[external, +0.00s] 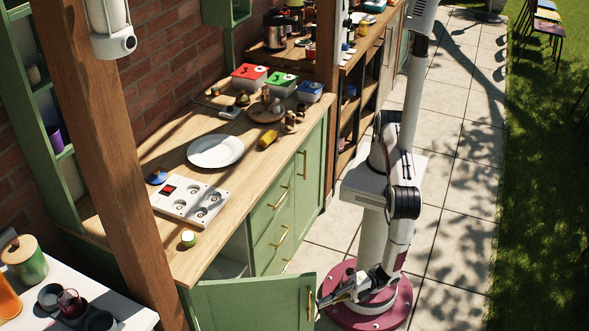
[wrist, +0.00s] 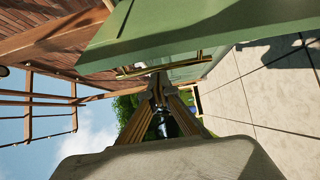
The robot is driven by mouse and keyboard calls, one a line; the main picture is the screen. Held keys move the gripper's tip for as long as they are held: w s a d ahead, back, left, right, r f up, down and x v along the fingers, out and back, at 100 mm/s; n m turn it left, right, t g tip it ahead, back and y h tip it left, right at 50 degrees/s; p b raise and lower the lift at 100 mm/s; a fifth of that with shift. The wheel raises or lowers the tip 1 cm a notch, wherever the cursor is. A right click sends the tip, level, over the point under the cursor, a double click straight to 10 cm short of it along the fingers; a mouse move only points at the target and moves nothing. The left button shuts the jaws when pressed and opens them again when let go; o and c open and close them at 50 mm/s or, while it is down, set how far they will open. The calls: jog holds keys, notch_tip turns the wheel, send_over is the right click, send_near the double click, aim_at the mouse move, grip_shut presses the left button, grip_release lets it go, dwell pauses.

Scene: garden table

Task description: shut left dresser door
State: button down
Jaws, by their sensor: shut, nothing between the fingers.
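The left dresser door (external: 245,306) is green and stands swung open at the near end of the dresser, with the cabinet interior (external: 226,268) showing behind it. Its brass handle (external: 309,303) is near its right, free edge. My gripper (external: 321,301) is shut and empty, just right of that edge and close to the handle; whether it touches cannot be told. In the wrist view my gripper (wrist: 159,80) has its fingertips together just below the green door panel (wrist: 190,32). A brass bar (wrist: 165,68) shows beside the tips.
The dresser's other green door (external: 309,160) and drawers (external: 270,219) are shut. A plate (external: 215,151), hob (external: 190,201) and several small items are on the worktop. A wooden post (external: 110,150) stands at the left. Paving (external: 450,160) right of my base is clear.

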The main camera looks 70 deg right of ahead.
jog(key=shift+w+d, duration=0.3)
jog(key=shift+d, duration=0.2)
jog(key=shift+w+d, duration=0.25)
jog(key=shift+d, duration=0.2)
jog(key=w+d, duration=1.1)
jog(key=d, duration=0.2)
jog(key=shift+w, duration=0.25)
jog(key=shift+s+d, duration=0.15)
jog(key=v, duration=0.7)
dwell(0.7)
dwell(0.4)
